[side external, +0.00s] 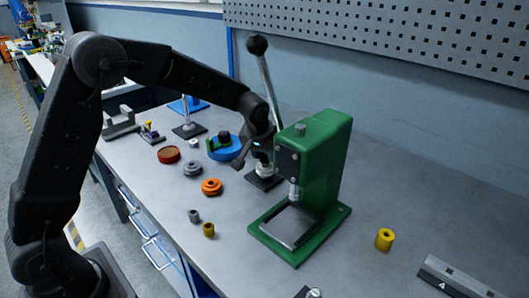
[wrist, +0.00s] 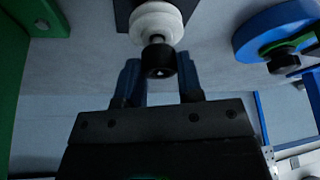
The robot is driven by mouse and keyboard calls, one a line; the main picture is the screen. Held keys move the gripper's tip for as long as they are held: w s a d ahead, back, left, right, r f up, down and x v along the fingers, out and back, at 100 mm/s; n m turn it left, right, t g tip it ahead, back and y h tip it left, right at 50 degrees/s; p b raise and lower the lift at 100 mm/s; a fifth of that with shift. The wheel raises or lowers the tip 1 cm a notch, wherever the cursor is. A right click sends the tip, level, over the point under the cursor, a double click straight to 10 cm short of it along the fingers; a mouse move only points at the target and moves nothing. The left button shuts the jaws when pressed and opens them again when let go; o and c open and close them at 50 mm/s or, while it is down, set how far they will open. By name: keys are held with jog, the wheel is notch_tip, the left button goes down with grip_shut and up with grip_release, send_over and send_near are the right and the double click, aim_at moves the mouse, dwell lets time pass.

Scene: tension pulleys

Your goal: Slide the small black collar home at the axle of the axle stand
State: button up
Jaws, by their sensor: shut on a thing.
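My gripper (wrist: 160,72) is shut on the small black collar (wrist: 158,56), which sits between the two fingertips in the wrist view. The collar is in line with the grey axle (wrist: 156,39) of the axle stand (side external: 264,182). A short length of axle shows between the collar and a white pulley (wrist: 157,20), so collar and pulley look apart. Whether the collar is around the axle's tip or just at it, I cannot tell. In the side external view my gripper (side external: 262,152) is above the stand, and the collar is hidden there.
A green press (side external: 325,165) with a long lever stands close on the right of the stand. A blue pulley (side external: 226,154) is close on the left. Orange (side external: 211,187), grey (side external: 192,168) and red (side external: 168,154) round parts lie further left.

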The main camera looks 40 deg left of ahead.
jog(key=shift+f, duration=0.15)
jog(key=shift+f, duration=0.7)
jog(key=shift+s+f, duration=0.1)
jog(key=shift+f, duration=0.1)
dwell(0.4)
jog(key=o, duration=1)
jog(key=shift+r, duration=0.1)
jog(key=shift+r, duration=0.15)
jog(key=v, duration=1.3)
jog(key=shift+s+r, duration=0.1)
jog(key=shift+r, duration=0.2)
